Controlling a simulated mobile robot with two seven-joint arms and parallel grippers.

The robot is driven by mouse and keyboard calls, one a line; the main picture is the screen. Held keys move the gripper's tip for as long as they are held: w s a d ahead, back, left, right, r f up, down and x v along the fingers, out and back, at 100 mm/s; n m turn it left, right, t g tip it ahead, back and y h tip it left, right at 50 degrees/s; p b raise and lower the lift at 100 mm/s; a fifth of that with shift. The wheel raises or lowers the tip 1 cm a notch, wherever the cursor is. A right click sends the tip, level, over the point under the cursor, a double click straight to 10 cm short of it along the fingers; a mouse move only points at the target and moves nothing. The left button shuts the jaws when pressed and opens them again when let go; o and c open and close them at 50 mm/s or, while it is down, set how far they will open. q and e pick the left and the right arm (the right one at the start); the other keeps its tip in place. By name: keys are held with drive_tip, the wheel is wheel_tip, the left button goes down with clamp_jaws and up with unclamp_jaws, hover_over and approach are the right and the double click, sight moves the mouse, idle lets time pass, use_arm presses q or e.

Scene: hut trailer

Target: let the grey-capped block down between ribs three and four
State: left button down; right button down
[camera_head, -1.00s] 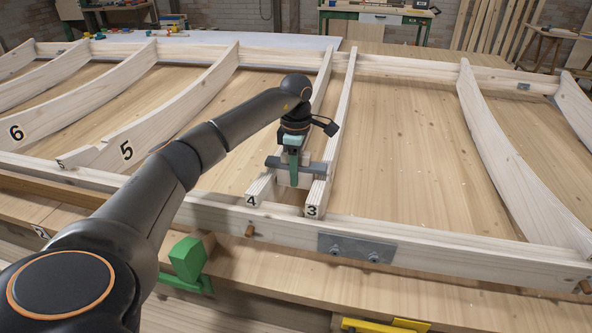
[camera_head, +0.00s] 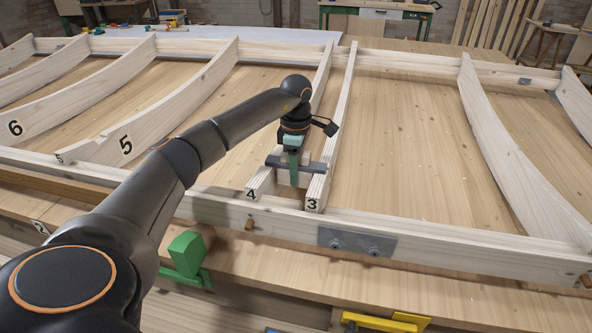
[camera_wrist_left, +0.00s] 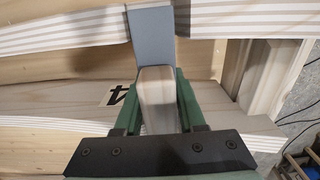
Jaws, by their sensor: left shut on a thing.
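My left gripper (camera_head: 293,163) is shut on the upper wooden part of the grey-capped block (camera_head: 310,166), above the near ends of the ribs. The block's grey cap lies crosswise over rib four (camera_head: 262,184) and rib three (camera_head: 318,190). Its pale lower body shows only slightly between them. In the left wrist view the green fingers (camera_wrist_left: 157,105) flank the pale wooden part, and the grey cap (camera_wrist_left: 152,35) reaches over the far rib. The cap looks at or just above the rib tops; I cannot tell if it touches. My right gripper is not in view.
A long front beam (camera_head: 400,242) with a metal plate (camera_head: 356,242) runs below the ribs. Rib five (camera_head: 170,105) curves off to the left. A green clamp (camera_head: 187,256) and a yellow tool (camera_head: 385,322) are near the front edge. The panel right of rib three is clear.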

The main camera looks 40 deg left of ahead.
use_arm(q)
drive_tip(key=shift+f, duration=0.7)
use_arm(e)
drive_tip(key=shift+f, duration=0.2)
use_arm(q)
drive_tip(key=shift+c, duration=2.1)
unclamp_jaws()
drive_tip(key=shift+r, duration=0.6)
wheel_tip(320, 180, up, 10)
drive_tip(key=shift+r+p, duration=0.1)
drive_tip(key=shift+p, duration=0.35)
drive_tip(key=shift+r, duration=0.55)
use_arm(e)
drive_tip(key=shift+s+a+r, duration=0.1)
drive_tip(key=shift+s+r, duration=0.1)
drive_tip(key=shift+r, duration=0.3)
